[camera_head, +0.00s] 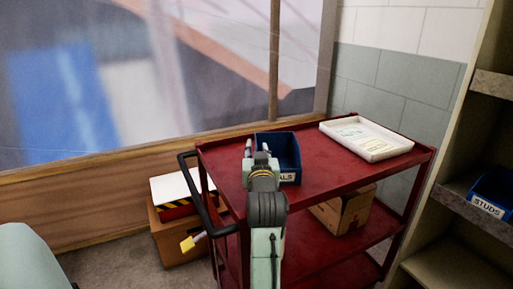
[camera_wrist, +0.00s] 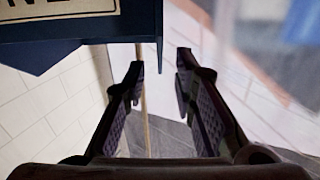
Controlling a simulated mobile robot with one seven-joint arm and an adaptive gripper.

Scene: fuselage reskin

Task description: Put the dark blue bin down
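The dark blue bin (camera_head: 287,150) appears to sit on the top shelf of the red cart (camera_head: 330,178), left of its middle. A pale label on its front is partly covered by my arm, leaving "ALS" readable. My gripper (camera_head: 257,149) is at the bin's left side. In the wrist view the bin (camera_wrist: 80,30) fills the upper left, with part of its label. My gripper's fingers (camera_wrist: 160,75) are apart there, with the bin's right edge in line with the gap. I cannot tell whether either finger touches the bin.
A white tray (camera_head: 366,138) lies at the cart's back right. A cardboard box (camera_head: 343,210) is on the lower shelf. Shelving with a blue "STUDS" bin (camera_head: 490,195) stands at right. A box with a striped edge (camera_head: 178,195) is left of the cart's black handle (camera_head: 203,205).

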